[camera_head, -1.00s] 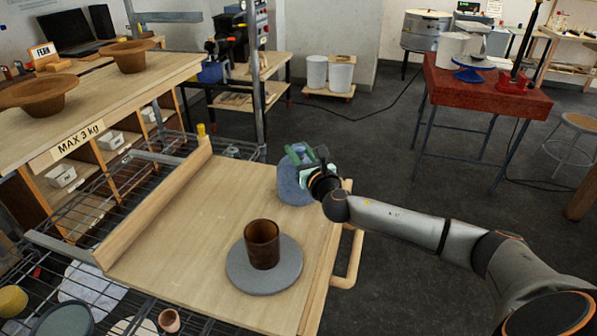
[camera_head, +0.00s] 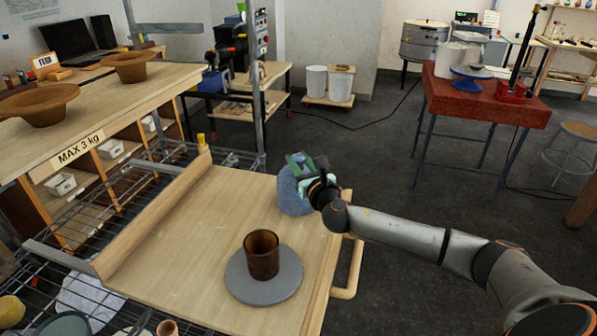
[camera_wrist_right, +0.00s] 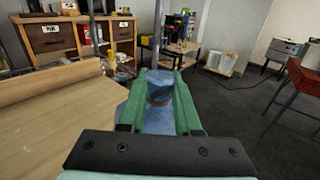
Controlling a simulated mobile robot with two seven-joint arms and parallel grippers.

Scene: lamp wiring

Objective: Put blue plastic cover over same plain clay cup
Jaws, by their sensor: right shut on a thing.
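The blue plastic cover (camera_head: 292,194) stands at the far right corner of the wooden board. My right gripper (camera_head: 303,166) is at its top and is shut on it. In the right wrist view the green fingers (camera_wrist_right: 161,100) lie on both sides of the blue cover (camera_wrist_right: 160,86). A brown cup (camera_head: 262,255) stands upright and uncovered on a round grey disc (camera_head: 282,289) near the front of the board. I cannot tell whether the cover touches the board. My left gripper is not in view.
The wooden board (camera_head: 190,240) has a raised edge on its left and a handle (camera_head: 351,268) on its right. Its middle and left are clear. A shelf table with brown bowls (camera_head: 38,103) stands at the left. A red table (camera_head: 485,95) stands at the back right.

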